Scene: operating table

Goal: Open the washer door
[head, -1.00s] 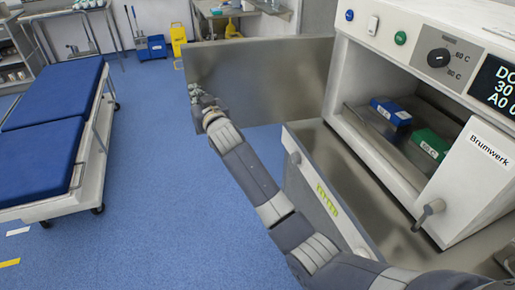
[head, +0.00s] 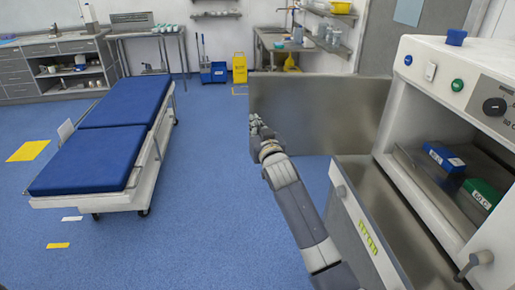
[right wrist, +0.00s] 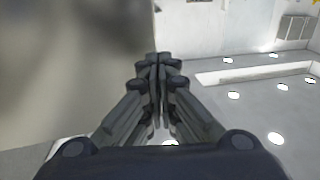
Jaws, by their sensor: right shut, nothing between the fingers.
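The washer (head: 432,110) is a white cabinet at the right of the head view, its upper bay open and facing me. A steel-faced door panel (head: 325,115) stands swung out to the left of the washer. My right gripper (head: 256,124) is shut and empty, in front of or beside the panel's left end; I cannot tell whether it touches. In the right wrist view its fingers (right wrist: 158,75) are together, with a blurred metal surface at the left. My left gripper is not in view.
A lower steel-lined panel (head: 372,225) also stands open. A blue box (head: 444,158) and green box (head: 481,196) lie in the bay. A blue-padded trolley (head: 105,140) stands left. Blue floor is clear between. A yellow sign (head: 240,68) stands behind.

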